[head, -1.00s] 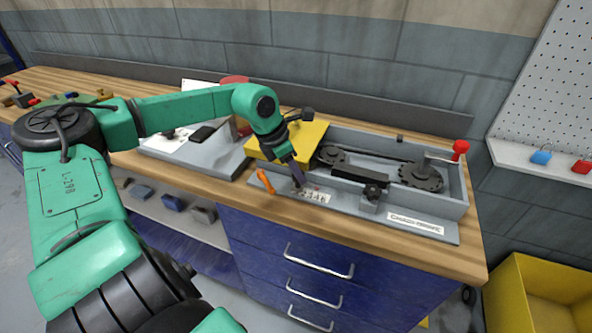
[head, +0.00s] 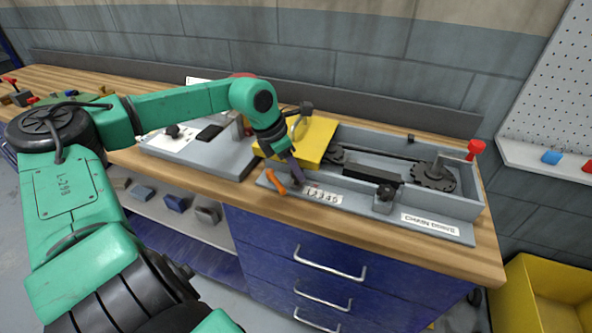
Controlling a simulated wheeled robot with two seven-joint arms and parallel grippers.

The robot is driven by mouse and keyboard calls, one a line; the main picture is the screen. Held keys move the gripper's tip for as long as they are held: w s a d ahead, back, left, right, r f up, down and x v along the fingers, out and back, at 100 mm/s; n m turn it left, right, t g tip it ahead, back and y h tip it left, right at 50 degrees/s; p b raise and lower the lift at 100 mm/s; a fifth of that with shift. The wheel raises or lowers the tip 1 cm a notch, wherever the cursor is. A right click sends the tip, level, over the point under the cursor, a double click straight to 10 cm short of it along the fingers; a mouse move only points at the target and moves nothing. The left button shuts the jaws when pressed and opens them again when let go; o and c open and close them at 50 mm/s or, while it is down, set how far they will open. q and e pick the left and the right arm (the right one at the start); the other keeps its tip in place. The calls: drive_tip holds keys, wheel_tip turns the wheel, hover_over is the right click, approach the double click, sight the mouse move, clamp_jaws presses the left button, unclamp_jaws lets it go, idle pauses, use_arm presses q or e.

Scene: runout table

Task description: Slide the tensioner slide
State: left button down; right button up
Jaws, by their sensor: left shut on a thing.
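My left gripper (head: 297,181) reaches down to the front ledge of the grey chain drive unit (head: 455,234), at the left end of a white numbered scale (head: 322,197). Its fingers are shut on a small part there, which I take for the tensioner slide; the fingers hide most of it. An orange piece (head: 276,184) stands tilted just left of the fingers; whether they touch I cannot tell. Behind, a black chain runs between two dark sprockets, the right one (head: 434,176) in clear view. My right gripper is not in view.
A yellow cover (head: 318,140) sits close behind the gripper. A black bar (head: 371,174) and a dark knob (head: 384,194) are to the right. A red-knobbed crank (head: 476,147) stands at the right end. A grey fixture (head: 215,160) lies to the left on the wooden bench.

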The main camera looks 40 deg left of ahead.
use_arm(q)
drive_tip(key=shift+a, duration=0.1)
drive_tip(key=shift+d+r, duration=0.1)
drive_tip(key=shift+d, duration=0.1)
drive_tip(key=c, duration=0.8)
unclamp_jaws()
drive_tip(key=shift+w+d, duration=0.15)
drive_tip(key=shift+d, duration=0.1)
drive_tip(key=shift+o, duration=0.2)
drive_tip(key=shift+d, duration=0.1)
drive_tip(key=shift+a, duration=0.2)
drive_tip(key=shift+r, duration=0.45)
drive_tip(key=b+v, duration=0.2)
drive_tip(key=v, duration=1.1)
drive_tip(key=shift+s+r, duration=0.25)
drive_tip(key=shift+s, duration=0.05)
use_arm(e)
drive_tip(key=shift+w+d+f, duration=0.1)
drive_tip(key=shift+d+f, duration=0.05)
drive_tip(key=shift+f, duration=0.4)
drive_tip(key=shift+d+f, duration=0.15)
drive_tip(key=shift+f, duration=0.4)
